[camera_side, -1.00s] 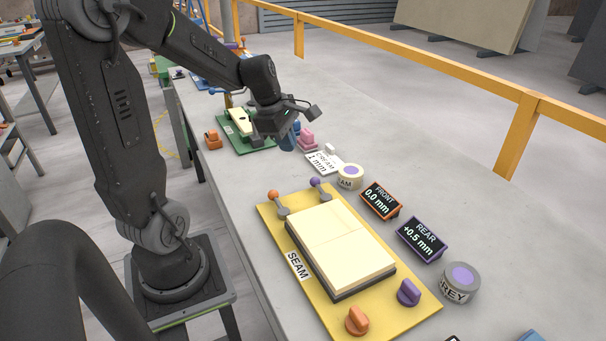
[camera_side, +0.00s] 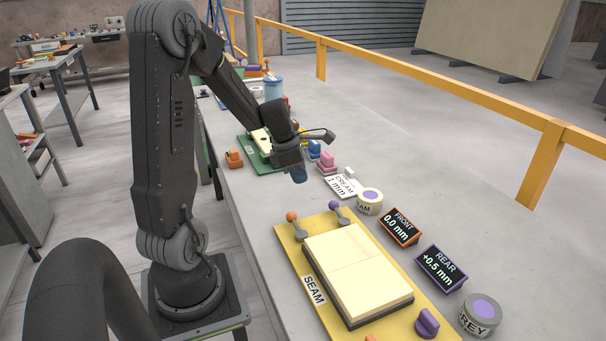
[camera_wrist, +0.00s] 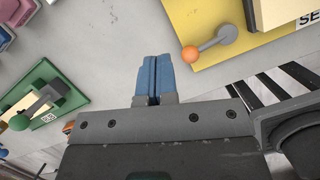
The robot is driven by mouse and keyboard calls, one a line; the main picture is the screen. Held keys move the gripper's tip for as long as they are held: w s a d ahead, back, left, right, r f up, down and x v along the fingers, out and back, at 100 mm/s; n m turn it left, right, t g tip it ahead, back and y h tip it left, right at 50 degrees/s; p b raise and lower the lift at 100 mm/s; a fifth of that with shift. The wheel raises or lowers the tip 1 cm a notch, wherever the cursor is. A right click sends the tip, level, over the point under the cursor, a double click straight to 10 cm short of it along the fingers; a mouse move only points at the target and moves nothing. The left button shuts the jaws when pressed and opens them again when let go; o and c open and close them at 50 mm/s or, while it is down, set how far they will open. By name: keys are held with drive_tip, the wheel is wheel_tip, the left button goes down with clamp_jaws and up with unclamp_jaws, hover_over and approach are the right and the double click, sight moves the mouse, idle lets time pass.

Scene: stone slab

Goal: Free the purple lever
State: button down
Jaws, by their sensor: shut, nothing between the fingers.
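The purple lever (camera_side: 335,207) has a purple ball on a short grey arm. It sits at the far end of the yellow board (camera_side: 290,250), beside an orange-balled lever (camera_side: 292,217), which also shows in the wrist view (camera_wrist: 190,54). Two cream slabs (camera_side: 356,270) lie edge to edge on the board, close to both levers. My gripper (camera_side: 299,177) is shut and empty, its blue fingertips together in the wrist view (camera_wrist: 154,78). The purple lever is not in the wrist view.
The front display (camera_side: 401,227) reads 0.0 mm and the rear display (camera_side: 440,269) +0.5 mm. Cream (camera_side: 369,202) and grey (camera_side: 480,316) tubs stand right of the board. A purple knob (camera_side: 427,322) is at its near end. A green fixture (camera_side: 257,163) stands beyond my gripper.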

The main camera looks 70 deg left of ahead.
approach(327, 212)
drive_tip(key=f, duration=0.1)
drive_tip(key=s+f, duration=0.2)
drive_tip(key=f, duration=0.1)
drive_tip(key=shift+s+a, duration=0.15)
drive_tip(key=shift+a, duration=0.25)
drive_tip(key=shift+w+d+f, duration=0.1)
drive_tip(key=shift+w+d, duration=0.1)
drive_tip(key=shift+w, duration=0.4)
drive_tip(key=shift+w+d+f, duration=0.1)
drive_tip(key=shift+w+d, duration=0.05)
drive_tip(key=shift+w, duration=0.45)
drive_tip(key=shift+w+d, duration=0.2)
drive_tip(key=shift+w, duration=0.45)
